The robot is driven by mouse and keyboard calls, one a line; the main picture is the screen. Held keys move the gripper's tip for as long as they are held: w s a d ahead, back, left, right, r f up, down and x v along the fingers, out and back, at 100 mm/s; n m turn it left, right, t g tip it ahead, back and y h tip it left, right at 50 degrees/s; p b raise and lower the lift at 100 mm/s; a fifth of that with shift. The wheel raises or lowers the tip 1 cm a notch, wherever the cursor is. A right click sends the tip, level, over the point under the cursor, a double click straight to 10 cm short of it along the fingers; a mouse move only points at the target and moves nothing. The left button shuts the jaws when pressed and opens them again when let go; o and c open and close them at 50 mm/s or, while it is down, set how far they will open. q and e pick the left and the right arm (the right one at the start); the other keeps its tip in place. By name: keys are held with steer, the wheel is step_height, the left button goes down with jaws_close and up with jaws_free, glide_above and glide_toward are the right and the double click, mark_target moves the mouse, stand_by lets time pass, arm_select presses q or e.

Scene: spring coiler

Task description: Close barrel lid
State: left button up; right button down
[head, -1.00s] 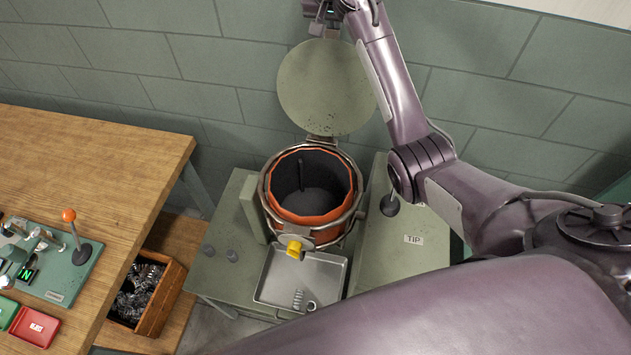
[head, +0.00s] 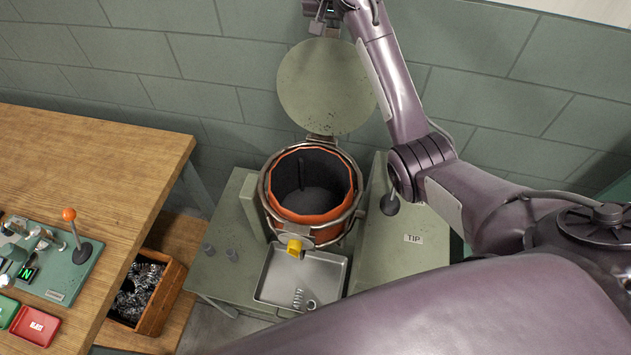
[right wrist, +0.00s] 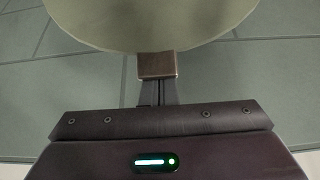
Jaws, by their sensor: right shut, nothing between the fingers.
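The barrel (head: 312,215) has an orange lining and a dark, open mouth. Its round green-grey lid (head: 325,88) stands raised on a hinge (head: 322,138) at the barrel's back edge. My right gripper (head: 318,24) is at the top edge of the lid, and the fingers are small and partly cut off in the head view. In the right wrist view, the shut fingers (right wrist: 157,66) reach the edge of the lid (right wrist: 150,22). Nothing is held between them. Whether they touch the lid or lie just behind it, I cannot tell. My left gripper is not in view.
A metal tray (head: 335,270) with a spring and a ring lies below the yellow latch (head: 294,247). A lever with a dark knob (head: 389,204) and a TIP label stands right of the barrel. The wooden bench (head: 90,160) is at left, the wall behind.

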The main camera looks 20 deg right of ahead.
mark_target(331, 41)
steer(key=shift+f, duration=0.15)
stand_by(0.4)
steer(key=shift+f+b, duration=0.3)
steer(key=shift+f, duration=1.3)
steer(key=shift+s+a+r+p, duration=0.35)
steer(key=shift+s+a+p, duration=0.3)
steer(key=shift+s+p, duration=0.15)
steer(key=shift+s+a, duration=0.1)
steer(key=shift+s, duration=0.1)
steer(key=shift+s+a, duration=0.2)
steer(key=shift+s, duration=0.05)
steer(key=shift+s+a+r, duration=0.3)
steer(key=shift+s+a, duration=0.3)
steer(key=shift+s, duration=0.2)
steer(key=shift+s+a+r, duration=0.3)
steer(key=shift+s+a, duration=0.25)
steer(key=shift+s, duration=0.2)
